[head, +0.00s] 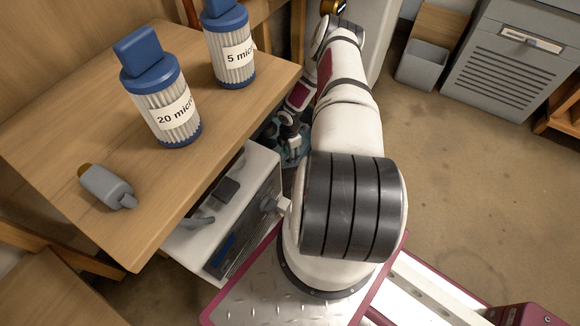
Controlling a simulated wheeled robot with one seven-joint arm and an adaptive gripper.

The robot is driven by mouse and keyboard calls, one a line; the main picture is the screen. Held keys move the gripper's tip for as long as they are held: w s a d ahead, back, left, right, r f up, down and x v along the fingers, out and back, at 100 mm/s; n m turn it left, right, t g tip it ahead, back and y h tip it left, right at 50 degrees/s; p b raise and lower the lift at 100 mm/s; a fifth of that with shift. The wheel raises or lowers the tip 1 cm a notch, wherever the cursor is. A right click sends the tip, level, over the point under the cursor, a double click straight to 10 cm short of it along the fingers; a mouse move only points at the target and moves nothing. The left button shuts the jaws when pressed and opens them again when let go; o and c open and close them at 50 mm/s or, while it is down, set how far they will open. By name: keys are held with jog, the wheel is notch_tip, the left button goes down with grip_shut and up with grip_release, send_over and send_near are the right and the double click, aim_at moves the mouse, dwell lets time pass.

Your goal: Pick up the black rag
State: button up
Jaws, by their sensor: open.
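My gripper (292,143) is low beyond the right edge of the wooden table, small and partly in shadow, pointing downward. Its jaws are open. A teal-blue object (303,150) shows right by the fingertips; I cannot tell whether they touch it. I cannot clearly make out a black rag. A small dark patch (227,190) lies on top of the white box-like unit, left of and nearer than my gripper; I cannot tell whether it is cloth. My arm hides part of the floor area around the gripper.
The wooden table (80,150) holds two blue-capped filter cartridges, one marked 20 (163,100) and one marked 5 (229,50), and a grey bottle (106,187). The white unit (258,165) stands below the table's edge. A grey vented cabinet (510,65) and grey bin (422,66) stand upper right. Floor on the right is clear.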

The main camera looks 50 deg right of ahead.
notch_tip(320, 180, down, 3)
jog(key=shift+b, duration=0.45)
grip_shut()
notch_tip(320, 180, up, 24)
jog(key=s+p, duration=0.3)
jog(key=p, duration=1.5)
jog(key=shift+r, duration=0.2)
dwell(0.4)
